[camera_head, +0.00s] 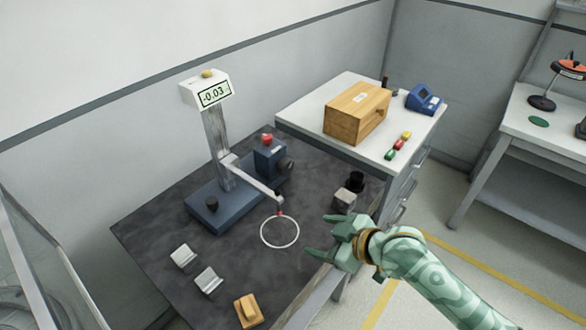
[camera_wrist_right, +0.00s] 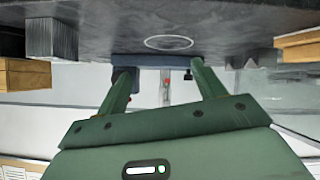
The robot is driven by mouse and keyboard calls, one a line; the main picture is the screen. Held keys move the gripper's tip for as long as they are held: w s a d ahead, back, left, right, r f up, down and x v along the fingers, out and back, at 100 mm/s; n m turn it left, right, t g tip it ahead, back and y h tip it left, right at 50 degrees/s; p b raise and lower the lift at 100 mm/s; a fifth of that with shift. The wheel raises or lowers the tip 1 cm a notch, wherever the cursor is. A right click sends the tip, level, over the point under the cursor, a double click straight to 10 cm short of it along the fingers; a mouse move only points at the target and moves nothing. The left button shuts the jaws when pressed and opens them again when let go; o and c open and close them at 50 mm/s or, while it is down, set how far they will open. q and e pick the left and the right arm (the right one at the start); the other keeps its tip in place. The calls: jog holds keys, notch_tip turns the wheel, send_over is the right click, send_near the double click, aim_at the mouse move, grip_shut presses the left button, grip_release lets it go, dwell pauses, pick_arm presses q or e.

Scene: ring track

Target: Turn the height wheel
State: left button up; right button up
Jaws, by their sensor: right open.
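The height gauge stands on the dark stone table, with a grey column (camera_head: 217,140), a display (camera_head: 213,95) reading -0.03 and a blue base (camera_head: 215,205). A dark round wheel (camera_head: 287,165) sits on the right side of the blue block (camera_head: 268,157), and a black knob (camera_head: 211,203) sits on the base. I cannot tell for sure which one is the height wheel. My right gripper (camera_head: 319,235) is open and empty near the table's right edge, apart from both. Its open fingers (camera_wrist_right: 160,72) also show in the right wrist view. My left gripper is out of view.
A white ring (camera_head: 280,232) marks the table under the probe arm (camera_head: 255,182). A grey block (camera_head: 345,197) and a black cylinder (camera_head: 356,181) stand near the gripper. Two metal V-shaped blocks (camera_head: 185,258) and a wooden block (camera_head: 248,311) lie at front left. A wooden box (camera_head: 357,112) sits on the cabinet.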

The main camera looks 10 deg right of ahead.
jog(key=m+t+y, duration=0.1)
jog(key=m+y, duration=0.1)
send_near(289, 168)
jog(key=b+x, duration=0.5)
jog(key=x, duration=0.3)
jog(key=shift+s+f, duration=0.15)
jog(key=shift+f, duration=0.1)
jog(key=shift+w+a, duration=0.4)
jog(key=c, duration=1)
